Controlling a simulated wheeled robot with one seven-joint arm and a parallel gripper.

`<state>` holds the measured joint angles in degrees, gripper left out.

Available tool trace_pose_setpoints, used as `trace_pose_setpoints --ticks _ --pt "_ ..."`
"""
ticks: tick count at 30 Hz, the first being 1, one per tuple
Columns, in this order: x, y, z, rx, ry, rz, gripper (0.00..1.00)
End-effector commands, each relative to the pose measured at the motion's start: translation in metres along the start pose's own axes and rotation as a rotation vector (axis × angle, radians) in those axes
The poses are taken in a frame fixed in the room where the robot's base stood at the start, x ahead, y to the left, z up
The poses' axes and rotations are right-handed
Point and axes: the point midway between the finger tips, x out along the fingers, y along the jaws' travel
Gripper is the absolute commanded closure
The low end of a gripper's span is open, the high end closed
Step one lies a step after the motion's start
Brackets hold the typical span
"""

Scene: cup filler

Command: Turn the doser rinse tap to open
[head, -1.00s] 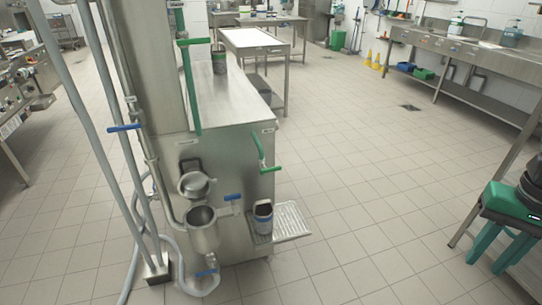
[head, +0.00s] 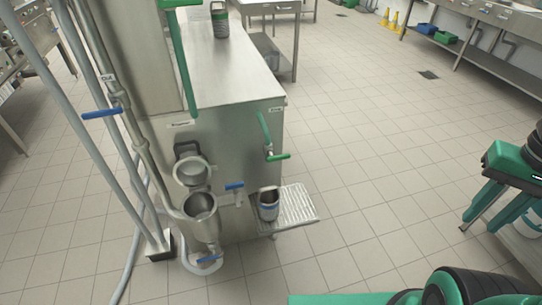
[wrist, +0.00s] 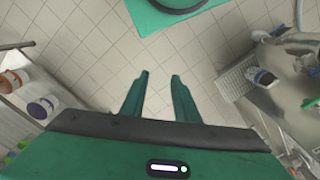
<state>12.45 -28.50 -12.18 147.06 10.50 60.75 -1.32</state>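A steel machine (head: 240,75) stands left of centre in the head view. Its front has a green-handled tap (head: 278,156) under a small label, and a blue-handled tap (head: 234,186) above a cup (head: 268,204). Another blue tap (head: 209,259) sits below a round steel funnel (head: 201,206), and one more blue handle (head: 101,114) is on the left pipe. The labels are too small to read surely, so I cannot tell which is the doser rinse tap. My gripper (wrist: 160,82) is open and empty in the wrist view, over floor, far right of the machine.
A ribbed drip tray (head: 297,204) juts from the machine's front right. A grey hose (head: 127,268) runs on the floor at left. A can (head: 220,22) stands on the machine top. Sinks (head: 500,20) line the back right. The tiled floor between is clear.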

Motion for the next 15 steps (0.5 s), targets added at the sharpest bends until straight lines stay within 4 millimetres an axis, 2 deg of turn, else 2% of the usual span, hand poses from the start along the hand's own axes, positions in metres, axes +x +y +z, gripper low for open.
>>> trace_pose_setpoints --ticks 5,8,15 --pt "0.002 -0.019 -0.018 -0.129 -0.017 -0.006 0.72" --pt "0.008 -0.042 -0.038 -0.277 -0.043 -0.022 0.72" --pt "0.038 -0.112 -0.081 -0.685 -0.114 -0.132 0.72"
